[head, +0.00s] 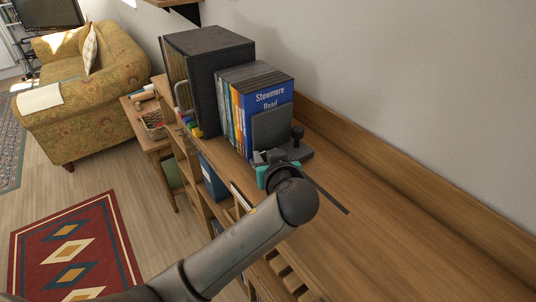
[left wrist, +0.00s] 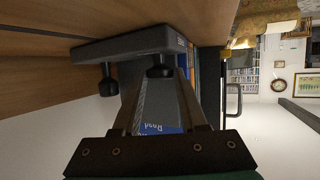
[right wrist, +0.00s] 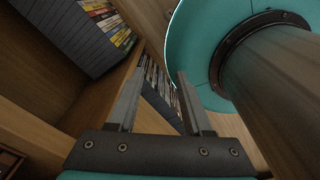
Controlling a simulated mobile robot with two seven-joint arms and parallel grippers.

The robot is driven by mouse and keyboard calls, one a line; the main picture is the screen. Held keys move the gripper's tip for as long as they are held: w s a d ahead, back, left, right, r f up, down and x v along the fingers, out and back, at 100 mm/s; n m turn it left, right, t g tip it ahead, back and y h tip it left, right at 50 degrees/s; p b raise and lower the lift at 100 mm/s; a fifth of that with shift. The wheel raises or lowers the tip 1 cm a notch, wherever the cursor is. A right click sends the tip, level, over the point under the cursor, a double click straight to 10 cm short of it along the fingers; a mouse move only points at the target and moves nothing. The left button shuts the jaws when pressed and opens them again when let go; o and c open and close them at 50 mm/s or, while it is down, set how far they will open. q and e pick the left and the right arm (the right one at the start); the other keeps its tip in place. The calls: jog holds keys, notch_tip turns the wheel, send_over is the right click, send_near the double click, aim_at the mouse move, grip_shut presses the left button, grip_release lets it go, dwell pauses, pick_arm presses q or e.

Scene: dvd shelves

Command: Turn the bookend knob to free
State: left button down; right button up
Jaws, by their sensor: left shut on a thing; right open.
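The dark grey bookend (head: 270,128) stands on the shelf top against a row of cases. One black knob (head: 297,136) rises from its base. In the left wrist view the bookend base (left wrist: 128,45) appears upside down with two black knobs; one knob (left wrist: 107,82) is free to the left. The other knob (left wrist: 160,71) sits between the fingertips of my left gripper (left wrist: 161,75), which is shut on it. In the head view my left gripper (head: 268,158) partly hides this spot. My right gripper (right wrist: 157,92) is open and empty, seen only in the right wrist view.
A blue-spined case (head: 268,98) ends the row, with a big dark box (head: 220,80) behind. A dark strip (head: 328,196) runs along the shelf top (head: 400,240), clear towards the front right. Shelved cases (right wrist: 160,80) lie beyond my right gripper.

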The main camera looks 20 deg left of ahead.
pick_arm(q)
jog(key=shift+c, duration=2.3)
grip_release()
jog(key=p+v, duration=0.1)
jog(key=v, duration=1.4)
jog(key=shift+p, duration=0.35)
jog(key=shift+s, duration=0.2)
